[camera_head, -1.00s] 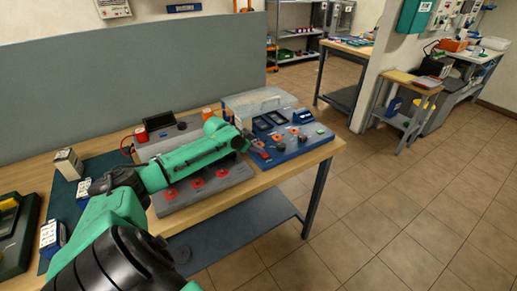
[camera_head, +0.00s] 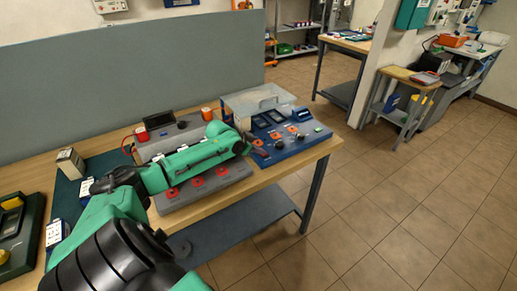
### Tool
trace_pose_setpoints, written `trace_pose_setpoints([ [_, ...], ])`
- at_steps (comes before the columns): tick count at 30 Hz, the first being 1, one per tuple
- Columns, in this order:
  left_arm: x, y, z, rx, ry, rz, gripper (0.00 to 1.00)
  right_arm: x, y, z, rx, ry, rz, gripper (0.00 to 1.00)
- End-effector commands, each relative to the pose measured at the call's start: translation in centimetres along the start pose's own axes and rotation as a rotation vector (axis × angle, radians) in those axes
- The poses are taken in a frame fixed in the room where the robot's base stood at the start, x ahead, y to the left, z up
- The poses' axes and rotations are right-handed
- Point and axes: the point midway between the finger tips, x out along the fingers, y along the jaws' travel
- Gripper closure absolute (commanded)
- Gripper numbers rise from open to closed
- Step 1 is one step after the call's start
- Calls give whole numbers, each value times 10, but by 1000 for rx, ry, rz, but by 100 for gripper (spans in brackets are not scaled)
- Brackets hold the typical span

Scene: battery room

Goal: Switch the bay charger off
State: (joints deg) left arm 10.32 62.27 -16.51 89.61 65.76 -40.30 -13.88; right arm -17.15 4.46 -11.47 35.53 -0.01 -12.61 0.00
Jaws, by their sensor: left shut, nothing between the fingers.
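The bay charger appears to be the blue unit (camera_head: 295,147) at the right end of the workbench. Its sloped face carries dark displays, orange-marked dark knobs and a small green button (camera_head: 318,130). My left arm reaches across the bench from the lower left. My left gripper (camera_head: 263,152) is shut and empty at the left edge of the blue unit, close to its front knobs. I cannot tell whether the fingertips touch it. The gripper and wrist hide part of the unit's left side. My right gripper is out of view.
A grey panel with red marks (camera_head: 197,182) lies under my left forearm. A grey unit with a dark screen (camera_head: 159,121) and an orange cylinder (camera_head: 206,114) stand behind it. A clear box (camera_head: 240,101) sits behind the charger. Open tiled floor lies right of the workbench (camera_head: 318,152).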

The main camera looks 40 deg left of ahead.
Motion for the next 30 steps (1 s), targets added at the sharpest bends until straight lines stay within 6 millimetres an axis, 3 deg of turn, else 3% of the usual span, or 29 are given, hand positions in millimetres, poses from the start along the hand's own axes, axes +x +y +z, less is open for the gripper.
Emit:
trace_pose_setpoints([
  [5,-6,-1,-7,1,2,-2,100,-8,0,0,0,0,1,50],
  [11,-32,1,-42,0,1,-1,100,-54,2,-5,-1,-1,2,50],
  [14,-43,2,-30,3,-8,-4,100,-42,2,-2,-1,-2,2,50],
  [20,-75,3,-32,5,-8,-1,100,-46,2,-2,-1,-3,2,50],
  [30,-117,5,-36,-6,1,3,100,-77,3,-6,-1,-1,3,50],
])
